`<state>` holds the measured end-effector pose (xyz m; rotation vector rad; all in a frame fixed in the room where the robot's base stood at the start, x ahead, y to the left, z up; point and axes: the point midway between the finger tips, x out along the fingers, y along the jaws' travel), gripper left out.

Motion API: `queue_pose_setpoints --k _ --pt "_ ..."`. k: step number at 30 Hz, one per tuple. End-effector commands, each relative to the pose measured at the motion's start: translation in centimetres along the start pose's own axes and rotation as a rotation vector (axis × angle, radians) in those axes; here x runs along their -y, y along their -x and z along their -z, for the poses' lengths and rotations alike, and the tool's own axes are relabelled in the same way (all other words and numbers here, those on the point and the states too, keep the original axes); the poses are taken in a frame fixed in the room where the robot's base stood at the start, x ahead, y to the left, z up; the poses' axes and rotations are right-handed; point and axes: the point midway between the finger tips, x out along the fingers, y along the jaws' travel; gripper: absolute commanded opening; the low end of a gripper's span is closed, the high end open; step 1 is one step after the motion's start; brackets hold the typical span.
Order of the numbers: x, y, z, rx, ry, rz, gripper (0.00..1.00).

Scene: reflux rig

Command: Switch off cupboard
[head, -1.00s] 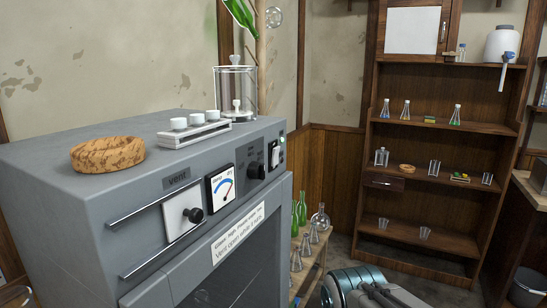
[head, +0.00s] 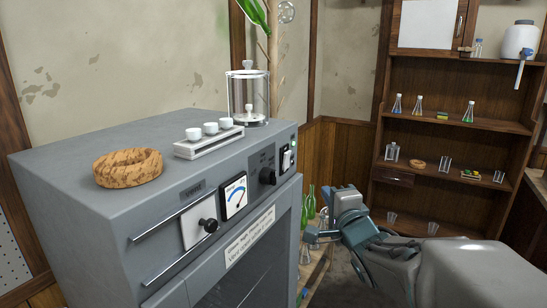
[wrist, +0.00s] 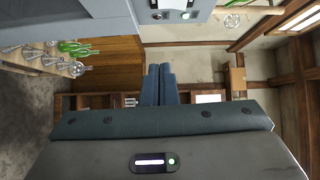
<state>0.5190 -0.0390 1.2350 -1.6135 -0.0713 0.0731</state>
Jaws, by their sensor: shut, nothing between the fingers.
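The cupboard (head: 110,235) is a grey cabinet on the left in the head view. My gripper (wrist: 160,67) is shut and empty, in front of the cupboard's right end, apart from the switch.
A cork ring (head: 128,168), a white tray with small cups (head: 209,140) and a glass jar (head: 248,98) stand on the cupboard. Green bottles and flasks stand on a low wooden rack (head: 313,270) beside it. A wooden shelf (head: 455,153) with glassware stands behind.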

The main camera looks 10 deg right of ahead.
Motion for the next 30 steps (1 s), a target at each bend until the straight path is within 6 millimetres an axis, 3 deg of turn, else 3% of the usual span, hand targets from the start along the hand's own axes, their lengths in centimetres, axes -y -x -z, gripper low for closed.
queue_pose_setpoints --k 6,20,30 --pt "1.8 -0.2 -0.5 0.06 -0.125 0.083 0.0" --pt "2.0 -0.7 -0.6 0.065 -0.134 0.088 0.0" --pt "2.4 -5.5 -0.8 0.065 -0.135 0.087 0.0"
